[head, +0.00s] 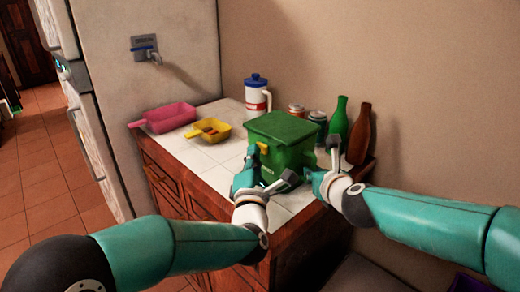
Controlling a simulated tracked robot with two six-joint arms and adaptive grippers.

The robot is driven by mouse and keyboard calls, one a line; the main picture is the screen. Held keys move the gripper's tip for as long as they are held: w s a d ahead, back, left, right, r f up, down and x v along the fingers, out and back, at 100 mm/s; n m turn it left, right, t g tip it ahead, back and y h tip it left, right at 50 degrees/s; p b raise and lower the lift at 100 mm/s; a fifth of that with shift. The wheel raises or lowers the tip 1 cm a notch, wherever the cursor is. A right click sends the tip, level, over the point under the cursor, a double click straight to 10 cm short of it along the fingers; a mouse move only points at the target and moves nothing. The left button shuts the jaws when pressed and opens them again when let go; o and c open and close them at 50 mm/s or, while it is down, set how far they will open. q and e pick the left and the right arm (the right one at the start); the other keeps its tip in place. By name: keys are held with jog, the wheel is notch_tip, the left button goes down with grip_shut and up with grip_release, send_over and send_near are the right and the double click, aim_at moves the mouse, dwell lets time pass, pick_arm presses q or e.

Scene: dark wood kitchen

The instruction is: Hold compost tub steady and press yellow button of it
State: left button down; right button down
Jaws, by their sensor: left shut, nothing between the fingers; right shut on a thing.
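The green compost tub (283,131) stands upright on the tiled worktop near its front right end, with its lid down. The yellow button (263,148) is on the upper front of the tub. My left gripper (254,157) is shut and empty, with its tips just below and beside the button; I cannot tell whether they touch it. My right gripper (312,173) is at the tub's lower right side and is shut on the tub. Its exact grip is partly hidden.
Behind the tub are a white jug with a blue lid (257,98), jars (317,118), a green bottle (339,122) and a brown bottle (360,135). A yellow scoop (213,129) and a pink scoop (168,117) lie left. Bare worktop (206,154) shows left of the tub.

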pick_arm(q)
jog(key=shift+w+d, duration=0.35)
jog(key=shift+d, duration=0.2)
dwell(0.7)
dwell(0.3)
jog(key=shift+s+a, duration=0.8)
jog(key=shift+a, duration=0.15)
jog(key=shift+a, duration=0.1)
jog(key=s+a, duration=0.3)
jog(key=shift+s+a, duration=0.2)
jog(key=shift+a, duration=0.05)
dwell(1.8)
